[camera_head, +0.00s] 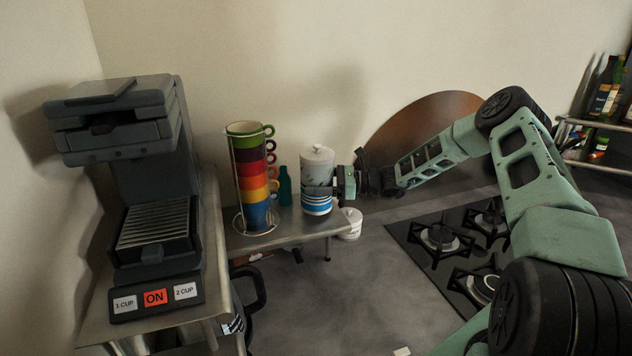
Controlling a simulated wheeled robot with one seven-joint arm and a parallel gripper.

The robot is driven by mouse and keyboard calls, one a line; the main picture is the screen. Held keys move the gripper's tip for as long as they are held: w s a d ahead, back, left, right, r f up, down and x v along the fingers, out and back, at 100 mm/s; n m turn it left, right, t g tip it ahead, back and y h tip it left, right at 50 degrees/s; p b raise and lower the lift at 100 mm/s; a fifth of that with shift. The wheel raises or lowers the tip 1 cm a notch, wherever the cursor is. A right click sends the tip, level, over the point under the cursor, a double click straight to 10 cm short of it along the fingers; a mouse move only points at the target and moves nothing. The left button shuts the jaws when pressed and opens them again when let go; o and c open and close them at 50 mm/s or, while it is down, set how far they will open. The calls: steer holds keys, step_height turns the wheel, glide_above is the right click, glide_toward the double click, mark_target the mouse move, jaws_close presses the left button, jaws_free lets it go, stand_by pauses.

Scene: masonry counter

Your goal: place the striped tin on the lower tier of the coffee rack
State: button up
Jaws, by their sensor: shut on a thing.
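My gripper (334,190) reaches in from the right and is shut on the tin's side. The tin's base is at or just above the shelf; I cannot tell whether it touches. The far fingertip is mostly hidden by the tin.
A stack of coloured mugs (250,180) in a wire holder and a teal bottle (285,186) stand left of the tin. A coffee machine (150,190) is at far left. A white pot (351,223) sits beyond the shelf's right end. A gas hob (425,270) lies right.

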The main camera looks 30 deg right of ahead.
steer(key=shift+f, duration=0.6)
steer(key=shift+f, duration=0.2)
steer(key=o, duration=1)
steer(key=shift+o, duration=0.2)
steer(key=shift+r, duration=0.25)
steer(key=b+v, duration=0.6)
steer(key=v, duration=0.6)
